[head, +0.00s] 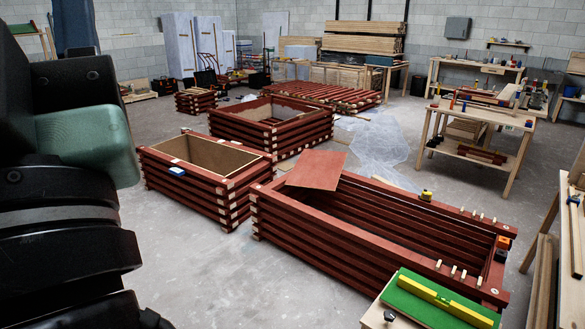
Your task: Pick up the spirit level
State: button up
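A long yellow bar, which looks like the spirit level (446,302), lies on a green mat (408,302) at the bottom right of the head view. It has a darker patch near its middle and runs down to the right. The mat lies on a light wooden surface (377,316), cut off by the bottom edge of the picture. Large black links of my own arm fill the left side, far from the level. The fingers of my gripper do not show.
A large frame of stacked red battens (330,235) stands just behind the mat, with a loose red board (316,170) across it. More red stacks stand farther back. A workbench (480,120) is at right. Bare grey floor (215,275) lies between my arm and the stacks.

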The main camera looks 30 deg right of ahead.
aim_at(466, 314)
jog(key=z, duration=1.7)
jog(key=i+l+z, duration=0.1)
jog(key=i+z, duration=0.2)
jog(key=i, duration=0.3)
jog(key=i+z, duration=0.3)
jog(key=i, duration=0.3)
